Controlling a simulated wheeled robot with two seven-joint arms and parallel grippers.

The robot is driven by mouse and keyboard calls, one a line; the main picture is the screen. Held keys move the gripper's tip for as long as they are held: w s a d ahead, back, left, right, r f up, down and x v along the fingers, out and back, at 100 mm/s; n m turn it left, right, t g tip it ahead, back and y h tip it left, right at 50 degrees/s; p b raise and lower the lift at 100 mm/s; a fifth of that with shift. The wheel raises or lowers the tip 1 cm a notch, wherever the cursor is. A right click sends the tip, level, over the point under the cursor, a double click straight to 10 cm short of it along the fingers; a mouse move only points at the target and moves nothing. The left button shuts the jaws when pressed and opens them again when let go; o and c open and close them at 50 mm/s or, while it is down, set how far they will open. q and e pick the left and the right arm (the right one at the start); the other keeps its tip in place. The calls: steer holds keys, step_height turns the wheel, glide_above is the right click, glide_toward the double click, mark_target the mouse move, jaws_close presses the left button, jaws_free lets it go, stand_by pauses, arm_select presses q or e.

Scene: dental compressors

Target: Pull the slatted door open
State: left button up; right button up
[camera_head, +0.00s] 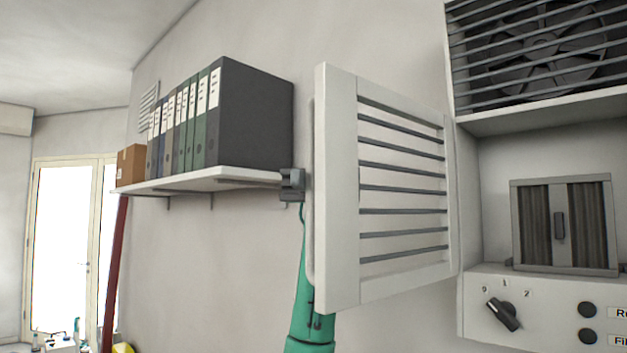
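The slatted door (337,190) is a pale panel with dark gaps between its slats. It stands swung out at the left of the cabinet, its free edge toward the left and its far edge by the cabinet. A long pale bar handle (311,255) runs down behind the free edge. My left gripper (303,186), dark grey, is at this handle around mid-height. Its fingertips are partly hidden at the door's edge, so I cannot tell whether they are closed on the bar. My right gripper is not in view.
Right of the door is the cabinet, with a fan grille (535,50), a small dark-fronted unit (565,225) and a control panel with a knob (503,314). A shelf (175,185) with binders (245,120) and a box is on the left wall.

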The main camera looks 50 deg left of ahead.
arm_select(q)
steer(key=p+v, duration=0.2)
steer(key=v, duration=1)
steer(key=shift+p, duration=0.4)
steer(key=shift+r, duration=0.1)
